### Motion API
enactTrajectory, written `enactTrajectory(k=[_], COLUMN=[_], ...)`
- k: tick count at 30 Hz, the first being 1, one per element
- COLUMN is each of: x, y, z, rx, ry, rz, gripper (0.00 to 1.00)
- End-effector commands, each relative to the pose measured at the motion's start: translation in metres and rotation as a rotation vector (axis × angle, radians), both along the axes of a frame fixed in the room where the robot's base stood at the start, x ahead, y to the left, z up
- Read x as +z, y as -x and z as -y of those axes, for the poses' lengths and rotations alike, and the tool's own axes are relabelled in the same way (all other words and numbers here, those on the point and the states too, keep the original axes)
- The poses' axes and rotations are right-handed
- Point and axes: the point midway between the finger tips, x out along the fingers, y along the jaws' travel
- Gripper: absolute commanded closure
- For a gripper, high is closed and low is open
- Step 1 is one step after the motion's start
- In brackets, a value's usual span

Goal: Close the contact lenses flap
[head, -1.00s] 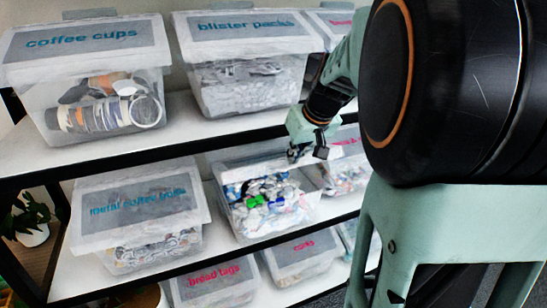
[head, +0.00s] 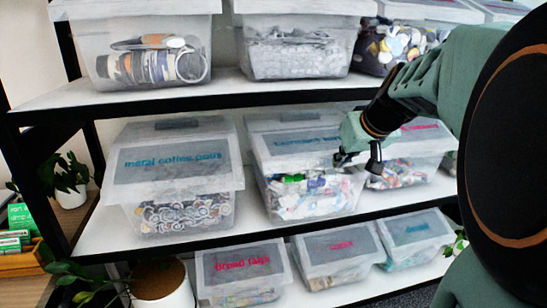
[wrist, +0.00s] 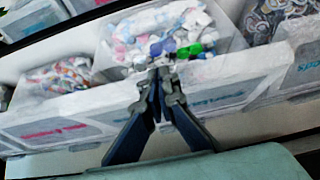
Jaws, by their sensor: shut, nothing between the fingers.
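The contact lenses bin (head: 312,212) is a clear tub on the middle shelf, second from the left, with colourful packs showing through its front. Its flap (head: 290,145), grey with blurred blue lettering, lies lowered over the bin at a slope like its neighbour's. I cannot tell whether a small gap remains at its front edge. My gripper (head: 352,160) is at the flap's front right edge, shut and empty. In the wrist view, which is upside down, my gripper (wrist: 160,78) has its fingertips together at the flap's edge, with the packs (wrist: 160,30) beyond.
The metal coffee pods bin (head: 180,212) stands left of it, and a red-labelled bin (head: 405,170) stands close on the right. The shelf above (head: 210,98) runs over these bins. Smaller bins such as bread tags (head: 242,285) stand below. Plants are at the left.

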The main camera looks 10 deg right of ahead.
Motion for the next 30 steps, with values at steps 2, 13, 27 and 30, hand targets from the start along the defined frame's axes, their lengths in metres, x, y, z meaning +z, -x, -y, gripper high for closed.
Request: enactTrajectory(k=[2, 13, 27, 30], x=[-0.019, -0.062, -0.076, -0.076], y=[0.000, -0.007, -0.013, -0.013], z=[0.000, 0.000, 0.000, 0.000], rx=[0.001, 0.001, 0.000, 0.000], ry=[0.000, 0.000, 0.000, 0.000], rz=[0.000, -0.001, -0.001, -0.001], gripper=[1.00, 1.00, 1.00, 1.00])
